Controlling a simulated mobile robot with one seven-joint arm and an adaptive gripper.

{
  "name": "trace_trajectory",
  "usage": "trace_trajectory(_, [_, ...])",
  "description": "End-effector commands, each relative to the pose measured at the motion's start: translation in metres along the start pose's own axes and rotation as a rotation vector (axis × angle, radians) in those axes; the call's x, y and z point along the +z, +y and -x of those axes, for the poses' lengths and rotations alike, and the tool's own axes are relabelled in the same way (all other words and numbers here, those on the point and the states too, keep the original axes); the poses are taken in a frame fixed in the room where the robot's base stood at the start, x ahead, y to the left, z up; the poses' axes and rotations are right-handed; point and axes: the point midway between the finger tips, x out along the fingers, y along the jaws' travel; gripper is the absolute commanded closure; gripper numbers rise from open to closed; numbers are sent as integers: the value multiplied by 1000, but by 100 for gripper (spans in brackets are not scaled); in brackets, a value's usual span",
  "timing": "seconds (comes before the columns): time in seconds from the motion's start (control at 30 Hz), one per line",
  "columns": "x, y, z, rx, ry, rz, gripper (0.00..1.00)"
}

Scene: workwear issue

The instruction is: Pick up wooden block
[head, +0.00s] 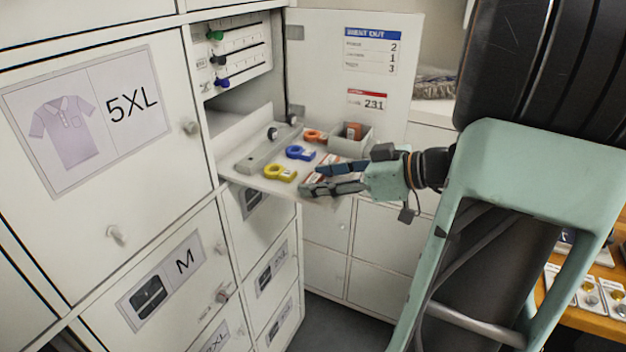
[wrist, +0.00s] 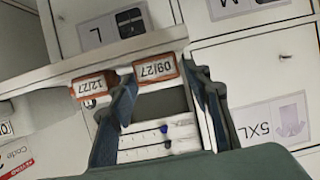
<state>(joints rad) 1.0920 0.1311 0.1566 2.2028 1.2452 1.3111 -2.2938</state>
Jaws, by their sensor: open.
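A small brown block (head: 353,131), which looks like the wooden block, sits in a grey bin (head: 348,148) at the back right of the pull-out tray. Its lower part is hidden by the bin wall. My gripper (head: 312,180) is open over the tray's front right part, nearer the camera than the bin and to its left. Its fingers point left. In the wrist view my gripper (wrist: 160,76) has its fingers apart, with an orange-bordered 09/27 label (wrist: 155,72) between the tips. I cannot make out the block there.
The tray (head: 236,170) also holds yellow (head: 279,173), blue (head: 300,153) and orange (head: 315,136) ring-ended pieces. A slider panel (head: 232,57) is inside the cabinet above. The open door (head: 325,70) stands behind. A 12/27 label (wrist: 93,86) is beside the left finger.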

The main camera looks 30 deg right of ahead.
Motion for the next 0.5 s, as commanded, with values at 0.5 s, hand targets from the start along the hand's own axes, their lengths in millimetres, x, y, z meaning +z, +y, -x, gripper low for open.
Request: trace_trajectory(0.5, [0, 0, -18, 1, -1, 0, 67])
